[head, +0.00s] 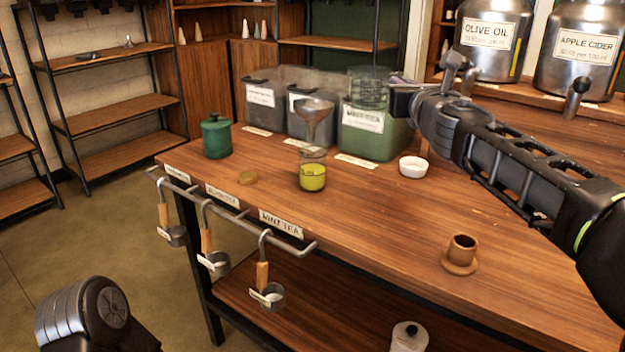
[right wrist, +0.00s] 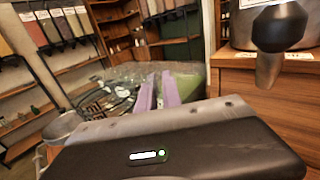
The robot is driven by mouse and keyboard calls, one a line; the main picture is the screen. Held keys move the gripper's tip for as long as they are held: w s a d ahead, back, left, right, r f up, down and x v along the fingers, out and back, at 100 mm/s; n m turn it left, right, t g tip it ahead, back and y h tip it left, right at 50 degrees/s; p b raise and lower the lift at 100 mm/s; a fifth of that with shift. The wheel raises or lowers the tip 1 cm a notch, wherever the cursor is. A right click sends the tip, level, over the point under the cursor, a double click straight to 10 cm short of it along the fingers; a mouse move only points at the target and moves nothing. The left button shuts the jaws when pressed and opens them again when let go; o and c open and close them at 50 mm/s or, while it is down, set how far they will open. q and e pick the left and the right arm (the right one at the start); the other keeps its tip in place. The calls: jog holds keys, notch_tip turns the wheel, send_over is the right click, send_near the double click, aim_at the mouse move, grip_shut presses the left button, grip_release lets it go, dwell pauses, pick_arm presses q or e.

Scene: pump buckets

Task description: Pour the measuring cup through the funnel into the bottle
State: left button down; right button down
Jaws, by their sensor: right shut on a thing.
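The clear measuring cup (head: 367,90) is held above the table, looking roughly upright, just right of and a little above the funnel. My right gripper (head: 392,92) is shut on it from the right. In the right wrist view the clear cup (right wrist: 105,97) shows beyond the purple finger pads of the gripper (right wrist: 167,92). The grey metal funnel (head: 312,110) stands in the mouth of the clear bottle (head: 312,178), which holds yellow-green liquid. The funnel's rim also shows in the right wrist view (right wrist: 62,127). How full the cup is cannot be told. My left gripper is out of view.
Labelled bins, one a green-filled bin (head: 372,138), stand behind the funnel. Scoops hang from the front rail (head: 230,212).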

jog(key=shift+r, duration=0.15)
notch_tip(320, 180, up, 3)
jog(key=p, duration=0.3)
dwell(0.5)
